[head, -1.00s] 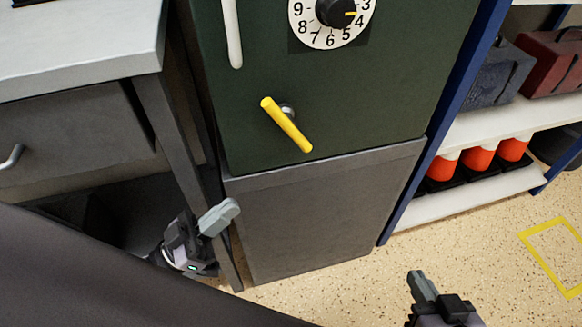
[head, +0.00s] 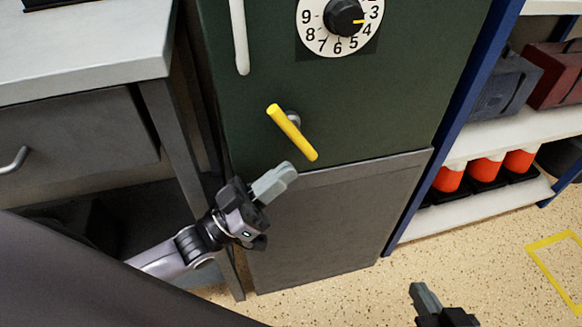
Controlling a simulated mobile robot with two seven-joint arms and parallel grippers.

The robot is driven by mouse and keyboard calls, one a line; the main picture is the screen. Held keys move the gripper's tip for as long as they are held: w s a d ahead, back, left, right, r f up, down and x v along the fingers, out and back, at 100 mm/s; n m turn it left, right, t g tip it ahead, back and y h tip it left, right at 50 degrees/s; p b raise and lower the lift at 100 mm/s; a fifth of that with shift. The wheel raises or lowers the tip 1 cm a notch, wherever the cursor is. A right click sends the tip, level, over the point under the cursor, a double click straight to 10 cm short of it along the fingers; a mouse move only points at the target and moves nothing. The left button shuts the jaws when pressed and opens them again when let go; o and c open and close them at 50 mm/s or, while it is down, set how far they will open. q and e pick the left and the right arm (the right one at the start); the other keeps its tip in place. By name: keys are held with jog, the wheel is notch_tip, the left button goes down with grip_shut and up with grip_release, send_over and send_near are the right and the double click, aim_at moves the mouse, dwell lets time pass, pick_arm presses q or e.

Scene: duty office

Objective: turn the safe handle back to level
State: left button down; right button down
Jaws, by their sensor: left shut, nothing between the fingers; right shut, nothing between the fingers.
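The yellow safe handle (head: 291,132) is on the front of the dark green safe (head: 390,110). It is tilted, with its upper end to the left and its lower end to the right. My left gripper (head: 283,176) is shut and empty, just below the handle and apart from it in the picture, in front of the safe's lower edge. My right gripper (head: 422,292) is shut and empty at the bottom edge, low and to the right of the handle; part of it is cut off.
A numbered dial (head: 343,20) and a white vertical bar (head: 239,36) are above the handle. The safe stands on a grey base (head: 330,225). A desk (head: 90,50) is close on the left. A shelf (head: 490,210) with orange-and-white items stands on the right.

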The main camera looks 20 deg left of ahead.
pick_arm(q)
jog(key=shift+x, duration=1.25)
jog(key=shift+f, duration=0.1)
